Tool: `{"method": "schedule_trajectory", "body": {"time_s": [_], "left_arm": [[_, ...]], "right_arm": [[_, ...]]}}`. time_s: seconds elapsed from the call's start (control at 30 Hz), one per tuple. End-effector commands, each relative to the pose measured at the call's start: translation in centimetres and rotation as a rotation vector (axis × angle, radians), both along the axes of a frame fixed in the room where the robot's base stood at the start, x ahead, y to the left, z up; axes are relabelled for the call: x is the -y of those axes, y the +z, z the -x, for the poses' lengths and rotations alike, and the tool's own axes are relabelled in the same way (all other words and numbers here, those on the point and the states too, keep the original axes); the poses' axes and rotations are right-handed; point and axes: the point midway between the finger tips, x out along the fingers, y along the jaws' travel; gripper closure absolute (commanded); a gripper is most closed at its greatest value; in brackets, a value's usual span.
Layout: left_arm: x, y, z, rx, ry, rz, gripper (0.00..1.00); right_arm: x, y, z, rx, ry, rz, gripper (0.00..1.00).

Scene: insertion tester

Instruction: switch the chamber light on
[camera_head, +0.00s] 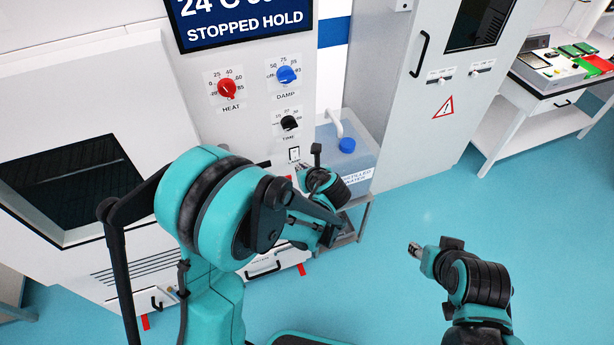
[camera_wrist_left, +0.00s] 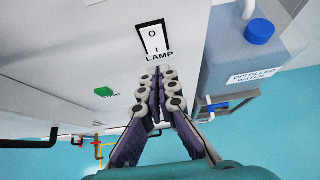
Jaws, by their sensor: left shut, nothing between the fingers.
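The lamp switch (camera_wrist_left: 153,40) is a white rocker in a black frame on the chamber's pale front panel, marked O above and I below, with LAMP printed under it. Which side is pressed in, I cannot tell. It also shows small in the head view (camera_head: 294,154), below the TIME knob. My left gripper (camera_wrist_left: 158,76) is shut and empty, its tips just below the switch near the LAMP label; whether they touch the panel I cannot tell. In the head view the left gripper (camera_head: 302,168) is partly hidden by its wrist. My right gripper (camera_head: 413,249) hangs over the floor, away from the panel.
Above the switch are a red HEAT knob (camera_head: 227,88), a blue DAMP knob (camera_head: 287,74) and a black TIME knob (camera_head: 289,123). A green START button (camera_wrist_left: 104,92) sits lower left of the switch. A distilled water tank (camera_head: 350,155) stands close at right. Open floor lies beyond.

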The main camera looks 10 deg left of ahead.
Motion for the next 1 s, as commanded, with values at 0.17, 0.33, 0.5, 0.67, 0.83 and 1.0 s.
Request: {"method": "schedule_trajectory", "body": {"time_s": [0.17, 0.33, 0.5, 0.67, 0.83, 1.0], "left_arm": [[-1.2, -0.2, -1.7, 0.0, 0.002, 0.001, 1.0], [-1.6, -0.2, -2.3, 0.001, 0.0, 0.002, 1.0], [-1.6, -0.2, -2.3, 0.001, 0.0, 0.001, 1.0], [-1.6, -0.3, -2.4, 0.0, 0.001, 0.001, 1.0], [-1.9, -0.5, -2.8, 0.0, 0.001, 0.001, 1.0], [-1.9, -0.4, -2.8, 0.0, 0.001, 0.001, 1.0]], "right_arm": [[0.0, -0.4, 0.0, 0.0, 0.0, 0.0, 0.6], [0.0, -0.5, 0.0, 0.0, 0.0, 0.0, 0.6], [0.0, -0.5, 0.0, 0.0, 0.0, 0.0, 0.6], [0.0, -0.6, 0.0, 0.0, 0.0, 0.0, 0.6], [0.0, -1.0, 0.0, 0.0, 0.0, 0.0, 0.6], [0.0, -0.9, 0.0, 0.0, 0.0, 0.0, 0.6]]}}
